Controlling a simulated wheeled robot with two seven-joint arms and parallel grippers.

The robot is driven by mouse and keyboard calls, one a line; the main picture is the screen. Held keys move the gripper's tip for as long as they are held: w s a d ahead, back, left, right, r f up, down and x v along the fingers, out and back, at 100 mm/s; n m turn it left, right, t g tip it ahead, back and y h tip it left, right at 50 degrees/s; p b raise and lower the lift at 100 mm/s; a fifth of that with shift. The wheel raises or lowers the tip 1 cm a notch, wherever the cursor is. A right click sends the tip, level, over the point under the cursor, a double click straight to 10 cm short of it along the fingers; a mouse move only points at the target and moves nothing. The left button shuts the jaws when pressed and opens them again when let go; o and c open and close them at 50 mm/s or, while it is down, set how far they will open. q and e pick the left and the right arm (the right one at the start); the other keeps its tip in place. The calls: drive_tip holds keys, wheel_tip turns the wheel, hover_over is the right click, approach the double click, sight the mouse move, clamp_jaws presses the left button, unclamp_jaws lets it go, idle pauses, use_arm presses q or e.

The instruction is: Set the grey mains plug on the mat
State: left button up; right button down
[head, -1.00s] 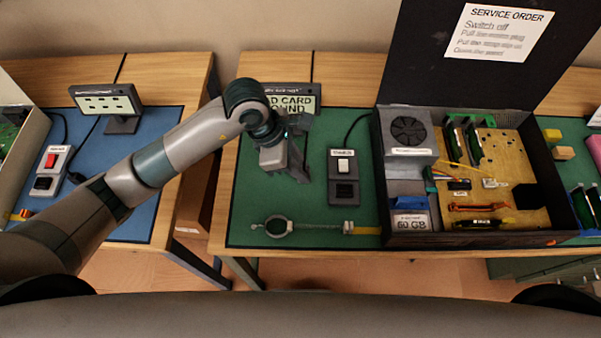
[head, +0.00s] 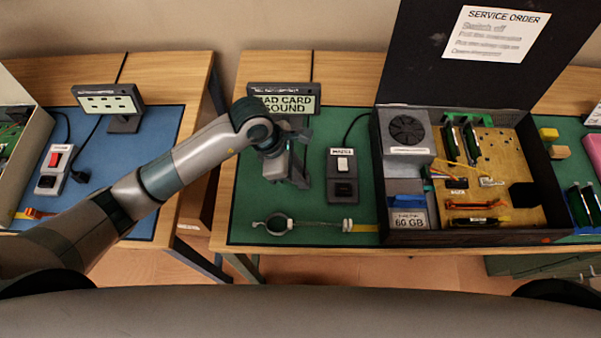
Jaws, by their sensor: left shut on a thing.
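My left gripper (head: 299,181) is over the green mat (head: 262,190), left of the mains switch box (head: 343,176), and points down. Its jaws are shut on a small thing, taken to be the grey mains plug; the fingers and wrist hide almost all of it. I cannot tell whether the held thing touches the mat. The switch box has a white rocker and a dark socket below it, and a black cord runs from its back. My right gripper is not in view.
An open black computer case (head: 470,238) stands to the right. A wrist strap (head: 278,225) lies along the mat's front edge. A small sign (head: 285,102) stands behind my gripper. The mat is bare left of the gripper. A blue mat (head: 145,150) lies on the left table.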

use_arm(q)
drive_tip(key=o, duration=0.8)
drive_tip(key=shift+r, duration=0.1)
drive_tip(key=shift+a+r, duration=0.1)
drive_tip(key=shift+r, duration=0.05)
drive_tip(key=b+v, duration=0.2)
drive_tip(key=v, duration=0.9)
drive_tip(key=shift+a+r+b, duration=0.2)
drive_tip(key=shift+r+b, duration=0.1)
drive_tip(key=shift+b, duration=0.05)
